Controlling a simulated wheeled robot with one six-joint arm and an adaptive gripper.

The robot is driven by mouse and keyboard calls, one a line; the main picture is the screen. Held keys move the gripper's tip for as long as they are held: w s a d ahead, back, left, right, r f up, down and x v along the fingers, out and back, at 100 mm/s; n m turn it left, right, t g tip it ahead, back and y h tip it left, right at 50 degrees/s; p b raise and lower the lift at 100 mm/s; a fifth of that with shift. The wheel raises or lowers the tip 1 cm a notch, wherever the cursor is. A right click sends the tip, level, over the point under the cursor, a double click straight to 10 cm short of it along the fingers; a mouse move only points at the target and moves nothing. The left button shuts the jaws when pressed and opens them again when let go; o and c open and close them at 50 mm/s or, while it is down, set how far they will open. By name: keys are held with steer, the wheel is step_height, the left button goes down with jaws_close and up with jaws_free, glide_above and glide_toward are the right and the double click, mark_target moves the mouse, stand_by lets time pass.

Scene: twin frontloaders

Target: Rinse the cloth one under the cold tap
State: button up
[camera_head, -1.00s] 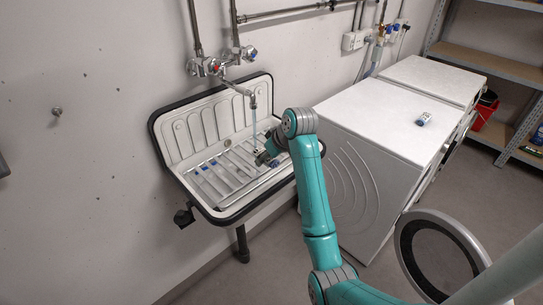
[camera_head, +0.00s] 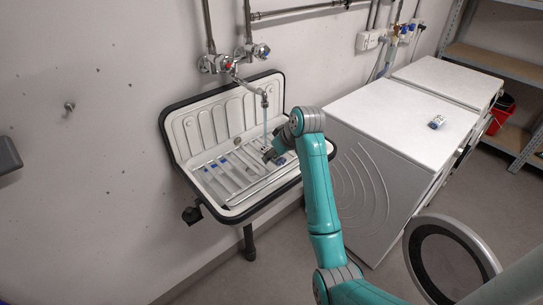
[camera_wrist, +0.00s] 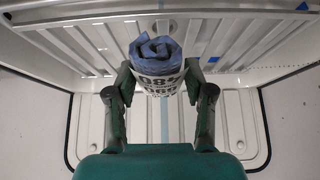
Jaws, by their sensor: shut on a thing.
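My gripper (camera_wrist: 160,78) is shut on a rolled blue cloth (camera_wrist: 156,48) with a white printed band. In the head view my gripper (camera_head: 272,155) is over the sink, low in front of the tap spout (camera_head: 264,98). A thin pale-blue stream (camera_head: 266,125) hangs below the spout. A bluish strip (camera_wrist: 165,120) also runs behind the cloth in the wrist view. I cannot tell whether the stream touches the cloth. Tap handles with red (camera_head: 228,66) and blue (camera_head: 261,50) marks are on the wall. The white sink (camera_head: 190,130) has a black rim and slatted grid.
Two white machines (camera_head: 385,125) stand right of the sink. A small blue-and-white roll (camera_head: 437,122) lies on the nearer one. A metal shelf (camera_head: 500,62) and a red bucket (camera_head: 499,115) are at the far right. Blue marks (camera_head: 212,170) show on the sink grid.

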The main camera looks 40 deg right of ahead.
steer(key=shift+d, duration=0.25)
steer(key=shift+a, duration=0.4)
steer(key=shift+d, duration=0.4)
stand_by(0.5)
steer(key=shift+s+d+r, duration=0.1)
steer(key=shift+s+r, duration=0.05)
steer(key=shift+s, duration=1)
steer(key=shift+s+a+r, duration=0.1)
steer(key=shift+s+r, duration=0.1)
steer(key=shift+s, duration=1)
steer(key=shift+s+d+r, duration=0.1)
steer(key=shift+s+r, duration=0.05)
steer(key=shift+s, duration=1)
